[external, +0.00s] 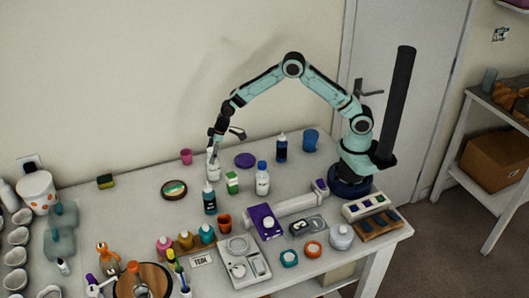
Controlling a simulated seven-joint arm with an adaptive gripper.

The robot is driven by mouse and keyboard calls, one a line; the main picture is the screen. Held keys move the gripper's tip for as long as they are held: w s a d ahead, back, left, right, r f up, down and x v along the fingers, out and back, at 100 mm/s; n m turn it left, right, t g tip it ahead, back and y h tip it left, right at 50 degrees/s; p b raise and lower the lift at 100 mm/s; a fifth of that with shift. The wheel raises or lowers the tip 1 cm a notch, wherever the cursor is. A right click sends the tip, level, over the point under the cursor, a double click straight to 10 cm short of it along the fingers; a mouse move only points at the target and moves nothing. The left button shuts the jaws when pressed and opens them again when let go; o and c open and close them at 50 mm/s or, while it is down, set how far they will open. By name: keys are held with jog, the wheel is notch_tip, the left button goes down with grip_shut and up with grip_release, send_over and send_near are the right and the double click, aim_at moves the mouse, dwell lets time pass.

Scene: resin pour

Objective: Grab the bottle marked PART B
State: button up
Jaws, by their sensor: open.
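Several upright bottles stand near my gripper, and their labels are too small to read, so I cannot tell which is marked PART B. A white bottle (213,166) stands directly below my gripper (216,144). A dark teal bottle (209,201) is in front of it. A white bottle with a blue cap (262,182) stands to the right, and a dark blue bottle (281,150) farther back. My gripper is open and points down at the top of the first white bottle. I cannot tell whether its fingers are around that bottle or touch it.
A green-and-white box (231,183) and a purple disc (245,160) lie close by. A pink cup (186,156) and a round dish (174,189) are to the left. A scale (242,263) and a purple box (265,221) stand in front. The table's back left is mostly clear.

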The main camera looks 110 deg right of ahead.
jog(key=shift+x, duration=0.85)
jog(key=c, duration=1.3)
jog(key=shift+r, duration=0.15)
